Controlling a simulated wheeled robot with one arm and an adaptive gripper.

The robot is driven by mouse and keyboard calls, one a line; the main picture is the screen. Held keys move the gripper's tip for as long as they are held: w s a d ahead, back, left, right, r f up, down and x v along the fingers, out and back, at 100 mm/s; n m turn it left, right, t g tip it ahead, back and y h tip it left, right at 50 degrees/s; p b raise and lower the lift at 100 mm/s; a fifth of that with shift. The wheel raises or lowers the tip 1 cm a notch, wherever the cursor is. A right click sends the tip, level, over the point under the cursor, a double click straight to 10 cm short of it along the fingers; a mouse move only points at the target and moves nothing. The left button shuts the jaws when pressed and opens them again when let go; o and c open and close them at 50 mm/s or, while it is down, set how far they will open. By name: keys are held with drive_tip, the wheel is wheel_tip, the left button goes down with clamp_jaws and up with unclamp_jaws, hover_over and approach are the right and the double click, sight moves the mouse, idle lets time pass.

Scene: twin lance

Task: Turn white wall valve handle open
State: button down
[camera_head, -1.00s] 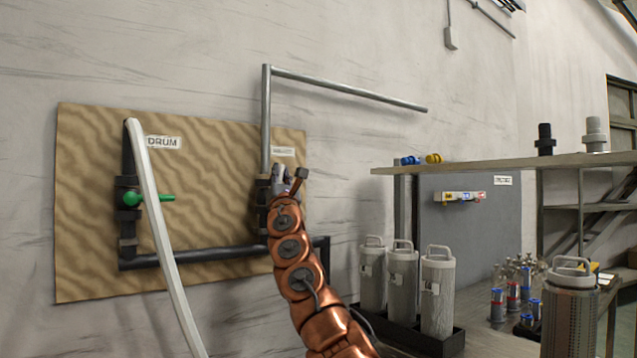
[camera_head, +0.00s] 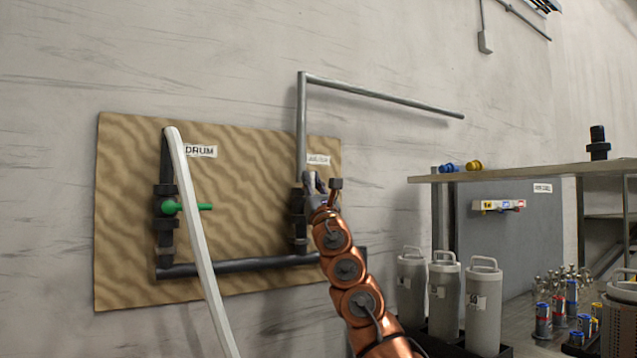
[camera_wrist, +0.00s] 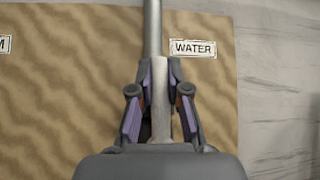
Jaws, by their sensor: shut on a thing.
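My gripper (camera_head: 314,184) is at the water valve on the right side of the wooden board, just below the upright grey pipe. In the wrist view my gripper (camera_wrist: 160,78) has its two fingers closed on either side of the white valve handle (camera_wrist: 160,95). The handle points up, in line with the pipe (camera_wrist: 153,30) behind it. The WATER label (camera_wrist: 193,48) is just right of the fingers.
The board (camera_head: 125,220) also carries the DRUM valve with a green handle (camera_head: 170,208), and a white hose (camera_head: 200,240) hangs in front. To the right are a shelf (camera_head: 530,173), several grey canisters (camera_head: 483,305) and a bench with small bottles.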

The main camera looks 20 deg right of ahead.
drive_tip(key=shift+a, duration=0.1)
drive_tip(key=c, duration=1.1)
unclamp_jaws()
